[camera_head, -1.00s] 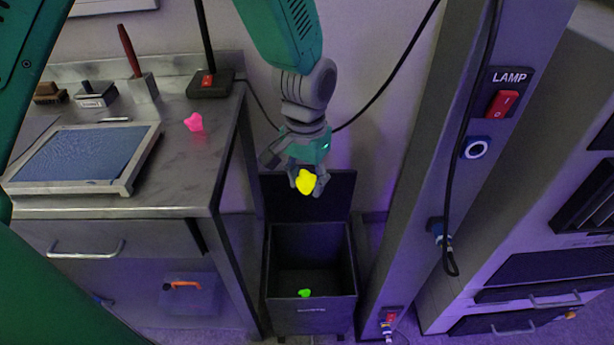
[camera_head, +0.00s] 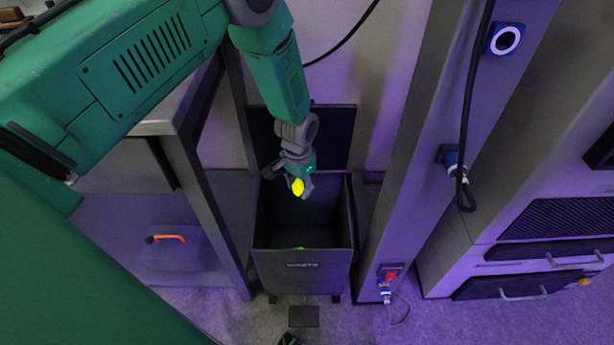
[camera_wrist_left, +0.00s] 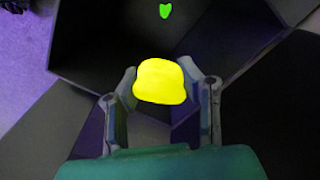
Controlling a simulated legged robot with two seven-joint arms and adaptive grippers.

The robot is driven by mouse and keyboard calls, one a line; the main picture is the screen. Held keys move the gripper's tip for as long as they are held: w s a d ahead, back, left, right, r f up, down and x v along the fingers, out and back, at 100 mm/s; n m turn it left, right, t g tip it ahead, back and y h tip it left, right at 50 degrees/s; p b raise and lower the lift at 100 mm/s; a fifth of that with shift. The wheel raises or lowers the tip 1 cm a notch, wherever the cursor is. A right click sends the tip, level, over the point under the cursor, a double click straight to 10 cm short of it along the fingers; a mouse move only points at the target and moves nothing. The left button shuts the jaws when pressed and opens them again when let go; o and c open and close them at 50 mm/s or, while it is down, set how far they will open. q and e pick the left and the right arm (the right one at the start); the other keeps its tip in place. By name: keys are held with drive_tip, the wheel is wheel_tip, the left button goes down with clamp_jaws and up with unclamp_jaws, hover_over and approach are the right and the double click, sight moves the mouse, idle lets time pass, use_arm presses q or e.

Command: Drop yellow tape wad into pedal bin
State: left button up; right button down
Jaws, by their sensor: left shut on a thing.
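The yellow tape wad (camera_head: 298,187) is held between the fingers of my left gripper (camera_head: 299,183). In the left wrist view the yellow wad (camera_wrist_left: 160,82) sits between both fingertips. The dark pedal bin (camera_head: 303,264) stands open on the floor, its lid (camera_head: 335,135) raised at the back. My left gripper is over the rear part of the bin's opening. A green wad (camera_head: 300,248) lies inside the bin, mostly hidden by the front wall; it also shows in the left wrist view (camera_wrist_left: 165,10).
A bench leg (camera_head: 205,200) stands left of the bin, with a clear container with an orange handle (camera_head: 168,239) beyond it. A grey post (camera_head: 425,130) with a hanging black cable (camera_head: 468,130) stands right. The bin's pedal (camera_head: 303,316) is in front.

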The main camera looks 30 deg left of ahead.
sight(296, 181)
use_arm(q)
drive_tip(key=shift+a+f, duration=0.25)
drive_tip(key=shift+f, duration=0.25)
drive_tip(key=shift+a+f, duration=0.2)
drive_tip(key=shift+f, duration=0.25)
drive_tip(key=shift+a+f+b, duration=0.15)
drive_tip(key=shift+f+b, duration=0.4)
drive_tip(key=shift+b, duration=0.1)
wheel_tip(296, 181, down, 5)
drive_tip(key=b, duration=0.4)
drive_tip(key=shift+r, duration=0.15)
drive_tip(key=o, duration=0.9)
drive_tip(key=shift+r, duration=0.15)
wheel_tip(296, 181, up, 12)
drive_tip(key=shift+f, duration=0.2)
